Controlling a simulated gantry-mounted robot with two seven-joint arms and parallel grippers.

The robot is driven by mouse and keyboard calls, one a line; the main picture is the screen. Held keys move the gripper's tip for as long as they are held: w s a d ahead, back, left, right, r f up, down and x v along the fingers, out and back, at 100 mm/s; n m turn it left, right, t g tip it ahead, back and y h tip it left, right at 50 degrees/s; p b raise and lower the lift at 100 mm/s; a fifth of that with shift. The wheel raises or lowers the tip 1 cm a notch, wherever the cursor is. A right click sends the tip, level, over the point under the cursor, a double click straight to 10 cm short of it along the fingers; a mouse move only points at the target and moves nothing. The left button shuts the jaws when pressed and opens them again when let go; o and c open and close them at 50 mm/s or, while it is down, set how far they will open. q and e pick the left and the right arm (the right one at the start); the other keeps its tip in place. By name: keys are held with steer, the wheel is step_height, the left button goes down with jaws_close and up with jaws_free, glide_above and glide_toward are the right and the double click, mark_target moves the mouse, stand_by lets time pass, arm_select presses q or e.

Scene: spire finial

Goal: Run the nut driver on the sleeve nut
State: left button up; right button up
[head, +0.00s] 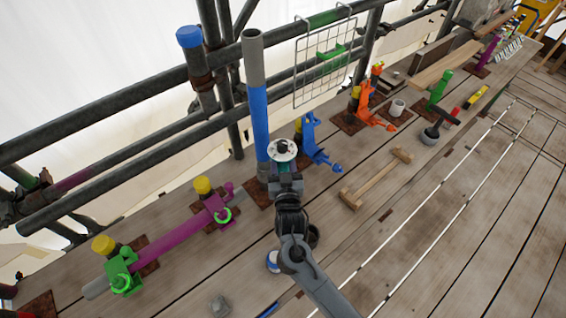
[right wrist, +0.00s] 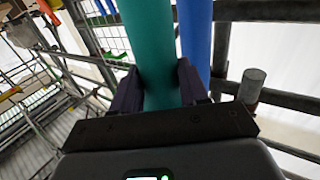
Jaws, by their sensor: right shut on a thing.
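My right gripper (head: 287,182) is shut on a teal cylindrical tool, which I take for the nut driver (head: 280,167). A round white disc with dark marks (head: 283,148) tops it in the head view. The right wrist view shows the teal body (right wrist: 150,45) between my two fingers (right wrist: 158,88). The tool is close beside the lower part of a tall blue post with a grey top (head: 259,110); I cannot tell if they touch. The post also shows behind the tool in the right wrist view (right wrist: 196,40). I cannot make out the sleeve nut. My left gripper is not in view.
A blue clamp (head: 312,140) stands just right of the tool, with orange and green clamps beyond. A purple tube with green clamps (head: 165,240) lies to the left. Scaffold rails (head: 100,95) run behind. A wooden piece (head: 376,178) lies on the planks; the front planks are mostly clear.

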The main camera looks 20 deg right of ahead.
mark_target(283, 148)
steer(key=shift+f, duration=0.7)
stand_by(0.5)
steer(key=shift+r, duration=0.1)
steer(key=shift+w+r, duration=0.1)
steer(key=shift+r, duration=0.25)
steer(key=shift+r+p, duration=0.9)
steer(key=shift+p, duration=0.15)
steer(key=shift+r+p, duration=2.4)
steer(key=shift+r, duration=0.4)
